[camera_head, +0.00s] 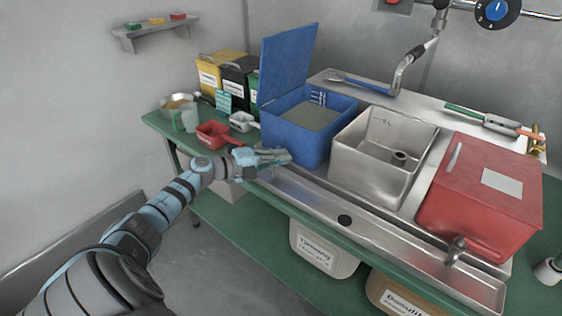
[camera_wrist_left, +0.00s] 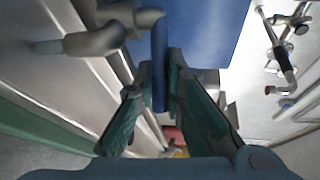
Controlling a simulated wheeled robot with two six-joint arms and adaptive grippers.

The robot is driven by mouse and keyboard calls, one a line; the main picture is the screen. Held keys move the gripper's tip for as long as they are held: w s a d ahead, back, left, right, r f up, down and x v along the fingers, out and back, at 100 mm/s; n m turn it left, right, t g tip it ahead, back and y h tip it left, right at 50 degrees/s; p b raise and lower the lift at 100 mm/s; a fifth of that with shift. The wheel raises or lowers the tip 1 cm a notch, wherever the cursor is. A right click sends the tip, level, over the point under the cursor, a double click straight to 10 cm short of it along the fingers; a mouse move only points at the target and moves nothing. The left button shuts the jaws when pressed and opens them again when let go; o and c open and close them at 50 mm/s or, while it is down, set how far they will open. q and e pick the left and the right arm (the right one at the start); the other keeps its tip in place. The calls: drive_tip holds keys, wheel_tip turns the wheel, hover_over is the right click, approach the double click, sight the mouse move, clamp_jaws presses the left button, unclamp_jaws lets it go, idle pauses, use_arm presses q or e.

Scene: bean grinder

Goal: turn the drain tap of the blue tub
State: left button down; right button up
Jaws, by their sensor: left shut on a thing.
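The blue tub (camera_head: 295,144) stands at the back left of the steel sink counter, its lid (camera_head: 288,62) raised and a grey fill showing inside. In the head view my left gripper (camera_head: 278,157) is at the tub's front left, hiding the drain tap. In the left wrist view the tub (camera_wrist_left: 205,30) fills the top, with the grey metal tap (camera_wrist_left: 105,38) at upper left. The tap's blue handle (camera_wrist_left: 159,65) lies between the fingers of my left gripper (camera_wrist_left: 160,75), which is shut on it. My right gripper is not in view.
A steel trough (camera_head: 300,194) runs along the front, with a dark drain hole (camera_head: 344,220). A steel tub (camera_head: 385,160) and a red tub (camera_head: 485,195) stand to the right. A red scoop (camera_head: 213,134) lies left of my gripper.

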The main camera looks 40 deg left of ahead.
use_arm(q)
drive_tip(key=c, duration=1.7)
unclamp_jaws()
drive_tip(key=shift+o, duration=0.2)
drive_tip(key=v, duration=0.7)
drive_tip(key=shift+s, duration=0.25)
drive_tip(key=shift+a, duration=0.1)
